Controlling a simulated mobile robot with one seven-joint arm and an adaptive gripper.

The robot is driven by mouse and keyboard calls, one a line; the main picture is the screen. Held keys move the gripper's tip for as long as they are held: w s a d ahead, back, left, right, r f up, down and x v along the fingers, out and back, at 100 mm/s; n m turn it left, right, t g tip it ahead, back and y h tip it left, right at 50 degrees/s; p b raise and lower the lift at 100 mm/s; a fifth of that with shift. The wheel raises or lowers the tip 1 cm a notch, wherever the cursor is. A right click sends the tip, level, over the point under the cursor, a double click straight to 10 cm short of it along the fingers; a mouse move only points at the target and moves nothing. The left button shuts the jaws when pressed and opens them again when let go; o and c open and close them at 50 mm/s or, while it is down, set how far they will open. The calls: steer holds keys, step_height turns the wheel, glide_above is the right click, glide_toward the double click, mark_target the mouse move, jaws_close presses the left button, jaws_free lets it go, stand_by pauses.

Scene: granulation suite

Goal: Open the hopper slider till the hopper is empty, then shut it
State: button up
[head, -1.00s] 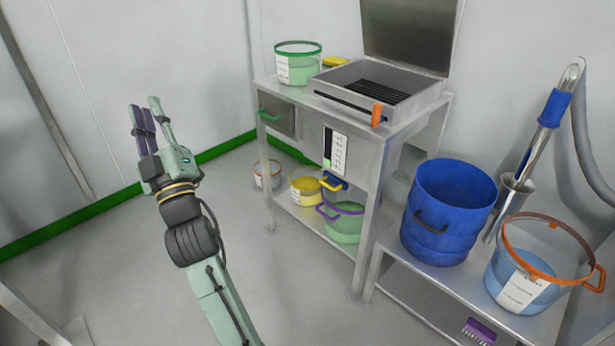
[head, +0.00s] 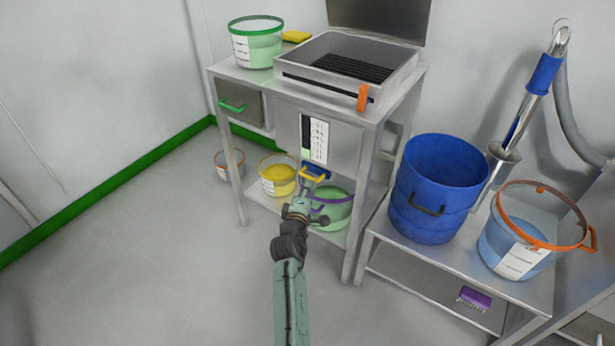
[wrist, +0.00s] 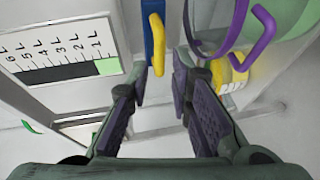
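The steel hopper (head: 345,150) under the worktop has a dark level window (head: 306,135) beside a white litre scale, with green only at its bottom end. In the wrist view the green (wrist: 107,66) lies near the 1L mark. The blue slider (head: 320,169) with its yellow handle (head: 313,177) is at the hopper's underside. My gripper (head: 300,200) is just in front of and below it. In the wrist view my gripper (wrist: 162,78) is open and empty, with the yellow handle (wrist: 157,45) ahead, roughly in line with the gap. Whether the slider is open cannot be told.
A purple-rimmed green tub (head: 335,210) stands on the lower shelf under the hopper, beside a yellow tub (head: 278,180). A blue drum (head: 435,190) and an orange-rimmed bucket (head: 520,245) stand on the right bench.

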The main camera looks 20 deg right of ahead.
mark_target(310, 178)
steer(key=x, duration=0.7)
steer(key=shift+w, duration=0.25)
steer(key=shift+c, duration=0.4)
jaws_close()
steer(key=shift+a, duration=0.1)
